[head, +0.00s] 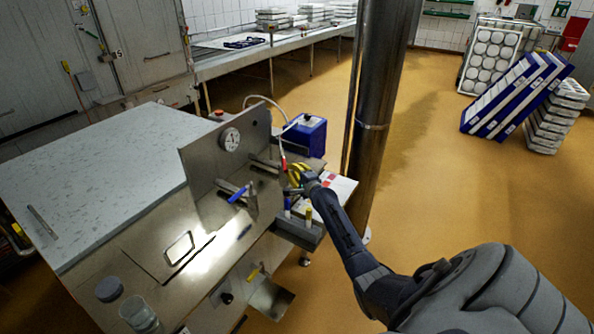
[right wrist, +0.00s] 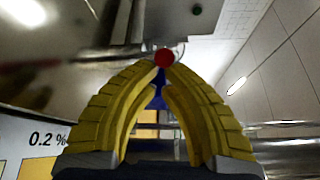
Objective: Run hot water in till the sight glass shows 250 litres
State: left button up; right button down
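My right gripper (head: 292,174) is at the right end of the steel panel (head: 212,160). In the right wrist view its yellow fingers bow inward, and their tips close on a small red handle end (right wrist: 164,57). The red part (head: 284,160) also shows beside the fingers in the head view, at the foot of a pale hose. A blue-handled lever (head: 239,193) sits on piping in front of the panel. A round dial (head: 229,139) is on the panel. I cannot make out a sight glass or its level. My left gripper is not in view.
A blue box (head: 304,136) stands behind the panel. A steel column (head: 376,100) rises close behind my right arm. A large pale-topped vat (head: 95,175) fills the left. Mould racks (head: 518,95) stand at the back right; open floor (head: 440,190) lies between.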

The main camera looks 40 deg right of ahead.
jog(key=shift+a, duration=0.1)
notch_tip(320, 180, up, 10)
jog(key=s+d+f+n+y, duration=0.4)
jog(key=s+d+f+n, duration=0.1)
jog(key=s, duration=0.5)
jog(key=shift+s+d+f+n+g+y, duration=0.2)
jog(key=shift+s+f+n+g+y, duration=0.15)
jog(key=shift+f+n, duration=0.45)
jog(key=w+a+f, duration=0.2)
jog(key=w+a, duration=0.2)
jog(key=w, duration=0.8)
dwell(0.4)
